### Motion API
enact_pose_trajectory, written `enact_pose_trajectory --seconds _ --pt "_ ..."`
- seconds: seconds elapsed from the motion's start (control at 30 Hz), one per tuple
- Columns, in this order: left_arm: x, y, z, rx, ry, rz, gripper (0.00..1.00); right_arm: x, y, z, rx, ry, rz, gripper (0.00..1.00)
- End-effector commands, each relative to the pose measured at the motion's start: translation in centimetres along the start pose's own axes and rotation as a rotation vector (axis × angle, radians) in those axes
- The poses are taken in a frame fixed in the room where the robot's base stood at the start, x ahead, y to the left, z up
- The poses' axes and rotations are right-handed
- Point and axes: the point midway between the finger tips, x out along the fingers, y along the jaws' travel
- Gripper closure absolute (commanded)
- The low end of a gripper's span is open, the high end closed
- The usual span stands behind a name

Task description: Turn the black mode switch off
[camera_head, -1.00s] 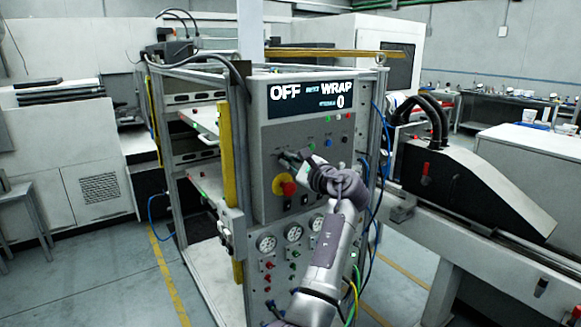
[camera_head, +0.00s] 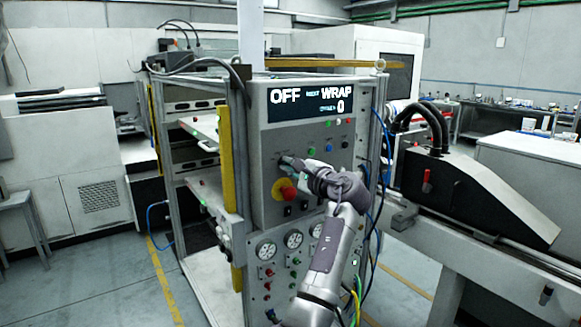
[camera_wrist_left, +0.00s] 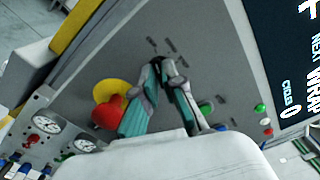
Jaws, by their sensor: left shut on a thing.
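The black mode switch (camera_wrist_left: 157,61) is on the grey control panel (camera_head: 265,143), left of centre and above the red emergency knob (camera_head: 289,193) with its yellow surround. My left gripper (camera_head: 286,160) reaches the panel from the lower right. In the left wrist view its fingertips (camera_wrist_left: 167,68) close around the switch and hide most of it, so its exact angle cannot be read. The display (camera_head: 311,101) above reads OFF, NEXT WRAP and a count of 0. My right gripper is not in view.
The red knob sits close beside my left fingers in the wrist view. Several small coloured buttons (camera_head: 328,147) lie right of the hand. Gauges (camera_head: 293,239) line the panel below. Blue cables (camera_head: 385,125) hang at the machine's right side.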

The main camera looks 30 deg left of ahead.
Motion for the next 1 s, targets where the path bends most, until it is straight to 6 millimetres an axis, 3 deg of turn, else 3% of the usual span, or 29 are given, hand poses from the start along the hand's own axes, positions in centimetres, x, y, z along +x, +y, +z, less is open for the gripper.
enact_pose_trajectory --seconds 0.07,0.1,0.23,0.63,1.0 --pt "0.0 0.0 0.0 0.000 -0.001 0.000 1.00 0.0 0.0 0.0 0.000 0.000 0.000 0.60" --pt "0.0 0.0 0.0 0.000 -0.001 0.000 0.89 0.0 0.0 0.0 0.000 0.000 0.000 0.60" --pt "0.0 0.0 0.0 0.000 -0.001 0.000 0.67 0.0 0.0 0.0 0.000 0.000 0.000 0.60" --pt "-0.7 0.0 -0.1 0.001 0.002 -0.001 0.67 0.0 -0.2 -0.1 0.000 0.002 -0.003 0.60" --pt "-8.0 0.0 -0.1 0.001 0.003 0.000 0.67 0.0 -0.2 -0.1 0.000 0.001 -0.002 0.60"
